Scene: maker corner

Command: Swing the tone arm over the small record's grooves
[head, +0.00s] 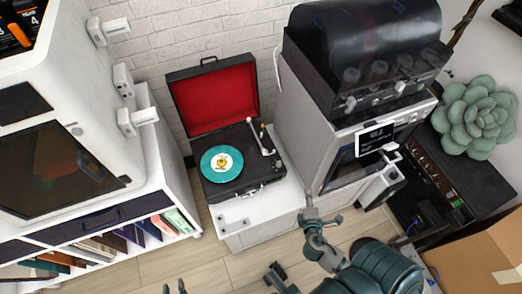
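The record player (235,185) is an open black case with a red-lined lid (215,100), on a low white cabinet. The small teal record (208,171) with a white and yellow label lies flat at the left of its deck. The thin pale tone arm (258,137) is at the right of the deck, beside the record and not over its grooves. My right gripper (311,207) is right of and in front of the player, apart from it; its finger opening is unclear.
A grey machine with a dark hood (365,45) stands close right of the player. A white cabinet (90,100) and shelf of books (120,240) stand left. A succulent (475,115) and cardboard box (480,260) are at right. Floor shows in front.

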